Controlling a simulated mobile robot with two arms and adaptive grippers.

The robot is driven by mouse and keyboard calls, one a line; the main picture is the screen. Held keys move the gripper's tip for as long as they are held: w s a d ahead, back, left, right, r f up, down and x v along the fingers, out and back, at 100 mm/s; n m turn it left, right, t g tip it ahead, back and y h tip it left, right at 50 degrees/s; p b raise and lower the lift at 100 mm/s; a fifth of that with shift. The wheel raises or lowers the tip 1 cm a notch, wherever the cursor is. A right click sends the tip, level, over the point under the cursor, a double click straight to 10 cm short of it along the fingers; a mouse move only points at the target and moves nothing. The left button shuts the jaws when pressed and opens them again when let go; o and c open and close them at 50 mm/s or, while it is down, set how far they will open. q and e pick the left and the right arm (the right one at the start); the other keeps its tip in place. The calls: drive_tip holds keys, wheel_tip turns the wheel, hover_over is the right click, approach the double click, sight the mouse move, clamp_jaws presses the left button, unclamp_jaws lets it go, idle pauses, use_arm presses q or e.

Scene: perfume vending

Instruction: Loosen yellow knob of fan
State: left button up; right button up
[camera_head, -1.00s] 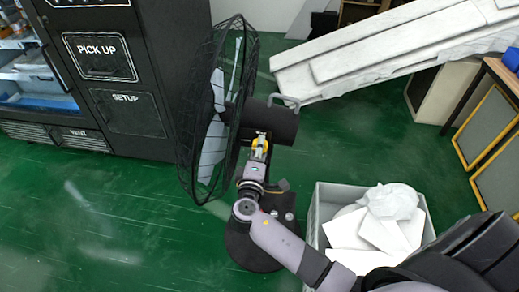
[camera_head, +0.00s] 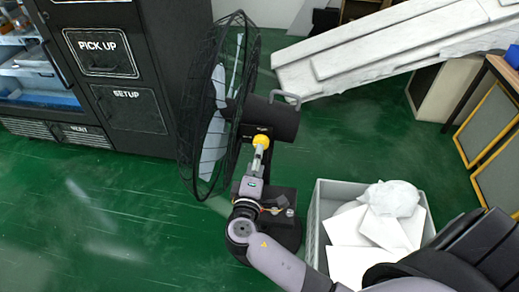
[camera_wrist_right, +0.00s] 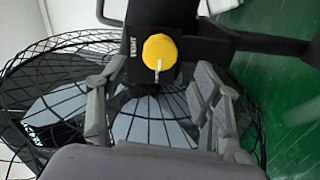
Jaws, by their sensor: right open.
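The black fan (camera_head: 217,115) stands upright on a round dark base, with its wire cage facing left. Its yellow knob (camera_head: 261,141) sits on the side of the mount below the dark motor housing (camera_head: 272,119). In the right wrist view the knob (camera_wrist_right: 160,52) is round, with a pale bar across its lower part. My right gripper (camera_head: 258,160) is just below the knob in the head view. In the wrist view its two grey fingers are spread wide and empty (camera_wrist_right: 160,80), with the knob beyond them and not gripped. My left gripper is not in view.
A grey crate (camera_head: 315,229) with white sheets and a crumpled bag stands right of the fan base. A black vending machine (camera_head: 150,75) stands close behind the fan on the left. White planks (camera_head: 390,45) lean at the back right. Green floor is free at the lower left.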

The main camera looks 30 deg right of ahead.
drive_tip(key=v, duration=0.6)
drive_tip(key=shift+f, duration=0.1)
idle(0.4)
